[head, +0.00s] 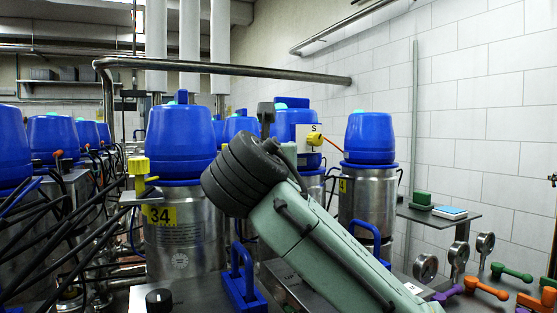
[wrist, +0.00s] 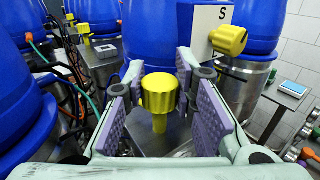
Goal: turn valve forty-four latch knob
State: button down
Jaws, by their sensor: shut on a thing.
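A yellow latch knob (wrist: 158,93) with a short yellow stem stands upright between the purple-grey pads of my gripper (wrist: 160,84). The gripper is shut on it. No number shows on this knob's valve, so I cannot tell which valve it is. In the head view my arm hides this knob and most of the gripper. Another yellow knob (wrist: 229,39) sits on a white box marked S to the right; it also shows in the head view (head: 315,139). A steel valve with a blue cap (head: 181,131) carries a yellow tag reading 34 (head: 158,215).
Blue-capped valves stand close around the gripper on several sides. Another blue-capped valve (head: 370,138) is at the right. Black cables (head: 70,235) crowd the left. A blue handle (head: 242,280), gauges (head: 425,267) and coloured levers (head: 486,288) are at the front. A shelf (head: 440,215) is by the wall.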

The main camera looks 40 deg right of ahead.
jog(key=m+g+h, duration=0.3)
jog(key=g, duration=0.1)
jog(key=shift+r+m+g, duration=0.1)
jog(key=shift+m+g, duration=0.2)
jog(key=shift+m+g+h, duration=0.6)
jog(key=shift+m+g, duration=0.7)
jog(key=shift+g, duration=1)
jog(key=c, duration=1.6)
grip_release()
notch_tip(320, 180, up, 10)
jog(key=shift+f, duration=0.1)
